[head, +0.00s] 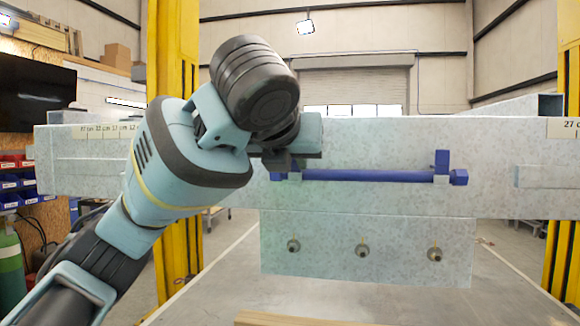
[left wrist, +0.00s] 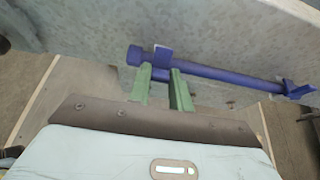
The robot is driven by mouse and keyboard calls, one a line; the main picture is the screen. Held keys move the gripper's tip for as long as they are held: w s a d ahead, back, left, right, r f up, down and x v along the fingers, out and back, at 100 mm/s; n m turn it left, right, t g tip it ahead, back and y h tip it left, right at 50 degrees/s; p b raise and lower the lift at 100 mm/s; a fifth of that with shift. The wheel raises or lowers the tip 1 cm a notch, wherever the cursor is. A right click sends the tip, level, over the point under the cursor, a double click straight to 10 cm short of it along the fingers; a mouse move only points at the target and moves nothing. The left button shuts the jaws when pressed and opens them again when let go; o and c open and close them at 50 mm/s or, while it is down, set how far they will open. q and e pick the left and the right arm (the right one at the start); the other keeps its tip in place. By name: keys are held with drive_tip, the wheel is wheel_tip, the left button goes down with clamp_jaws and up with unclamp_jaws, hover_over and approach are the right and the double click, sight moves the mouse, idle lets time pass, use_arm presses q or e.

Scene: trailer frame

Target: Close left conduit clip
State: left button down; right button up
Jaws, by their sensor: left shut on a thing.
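A blue conduit (head: 365,175) runs level along the grey trailer beam, and it also shows in the left wrist view (left wrist: 235,77). The right clip (head: 441,166) is blue and its flap stands upright. The left clip (left wrist: 162,55) shows as a blue plate at the conduit's left end in the left wrist view; in the head view it is mostly hidden by my gripper. My left gripper (left wrist: 162,88) has its green fingers at the left clip, close together with the blue part between or just beyond the tips. My right gripper is in neither view.
The grey beam (head: 400,135) fills the middle. A lower plate (head: 320,260) with three round fittings hangs below the conduit. Yellow posts (head: 173,60) stand behind on both sides. A wooden board (head: 290,319) lies at the bottom edge.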

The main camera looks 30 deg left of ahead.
use_arm(q)
drive_tip(key=g, duration=0.1)
drive_tip(key=r+g, duration=0.1)
drive_tip(key=shift+w+a+g+h, duration=0.15)
drive_tip(key=shift+w+g+h, duration=0.2)
drive_tip(key=shift+g+h, duration=0.05)
drive_tip(key=g, duration=0.1)
drive_tip(key=w+g, duration=0.1)
drive_tip(key=g, duration=0.1)
drive_tip(key=shift+a+r+h, duration=0.1)
drive_tip(key=shift+r+h, duration=0.25)
drive_tip(key=shift+h, duration=0.05)
drive_tip(key=shift+w+a+r+g+h, duration=0.15)
drive_tip(key=shift+w+g, duration=0.1)
drive_tip(key=shift+g, duration=0.35)
drive_tip(key=shift+w+d+g+h, duration=0.1)
drive_tip(key=shift+w+g+h, duration=0.1)
drive_tip(key=shift+g, duration=0.4)
drive_tip(key=shift+w+a+g, duration=0.1)
drive_tip(key=shift+w+g, duration=0.2)
drive_tip(key=shift+g, duration=0.4)
drive_tip(key=c, duration=1.3)
unclamp_jaws()
drive_tip(key=shift+o, duration=0.2)
drive_tip(key=shift+s+t, duration=0.35)
drive_tip(key=shift+t, duration=0.35)
